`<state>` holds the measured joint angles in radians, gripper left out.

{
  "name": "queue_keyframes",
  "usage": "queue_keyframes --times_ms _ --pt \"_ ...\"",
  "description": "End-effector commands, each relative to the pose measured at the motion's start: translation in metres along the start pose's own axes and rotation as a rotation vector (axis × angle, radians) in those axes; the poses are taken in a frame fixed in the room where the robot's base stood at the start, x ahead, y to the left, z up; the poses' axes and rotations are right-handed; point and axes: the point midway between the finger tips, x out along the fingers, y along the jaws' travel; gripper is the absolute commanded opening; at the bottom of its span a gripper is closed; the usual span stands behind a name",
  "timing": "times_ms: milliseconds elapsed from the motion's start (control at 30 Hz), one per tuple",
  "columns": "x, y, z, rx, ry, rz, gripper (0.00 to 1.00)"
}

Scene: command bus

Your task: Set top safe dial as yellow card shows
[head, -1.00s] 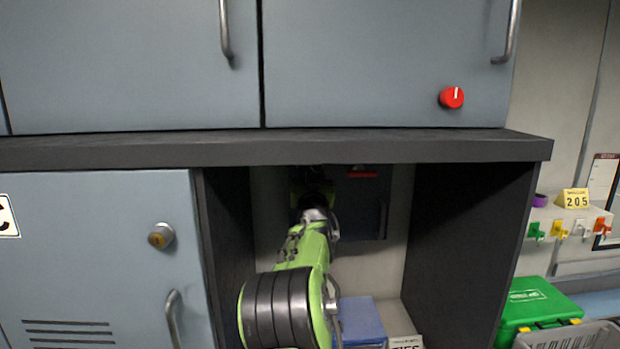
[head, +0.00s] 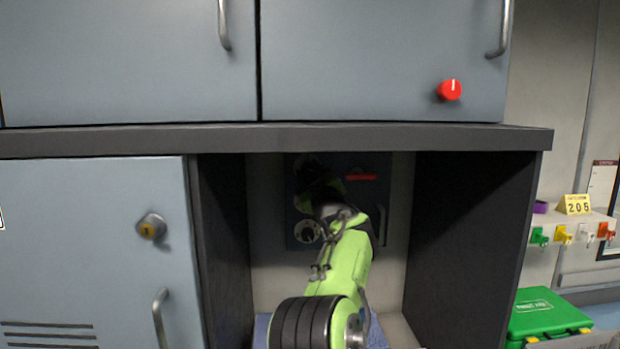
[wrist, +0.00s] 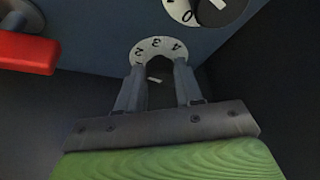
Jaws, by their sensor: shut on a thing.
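The yellow card (head: 576,204) on the right wall shelf reads 205. The dark safe (head: 300,242) is at the back of the open niche. My gripper (head: 322,188) reaches its upper part and mostly hides the dial there. In the wrist view my gripper (wrist: 156,70) is shut on the knob of a white-rimmed dial (wrist: 147,47); digits 2, 3 and 4 show around its rim. The rest of that dial is hidden. A second dial (wrist: 207,10) with 0 visible is at the upper right; a white dial (head: 307,231) below my gripper shows in the head view.
A red bar (wrist: 25,52) sits left of the held dial in the wrist view; it shows right of my gripper in the head view (head: 360,177). Niche walls and the counter edge (head: 280,137) enclose my arm. A red knob (head: 449,90) is on the cabinet above.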

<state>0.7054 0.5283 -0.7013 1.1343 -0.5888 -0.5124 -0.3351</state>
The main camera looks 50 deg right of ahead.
Motion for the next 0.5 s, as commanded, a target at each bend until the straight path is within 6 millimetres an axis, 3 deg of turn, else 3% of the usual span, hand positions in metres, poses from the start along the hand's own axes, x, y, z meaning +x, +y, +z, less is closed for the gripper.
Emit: queue_keyframes --times_ms 467,500 --pt "0.0001 -0.0007 0.0016 -0.012 -0.005 -0.008 0.05" --pt "0.0001 -0.0007 0.0016 -0.012 -0.005 -0.008 0.39"
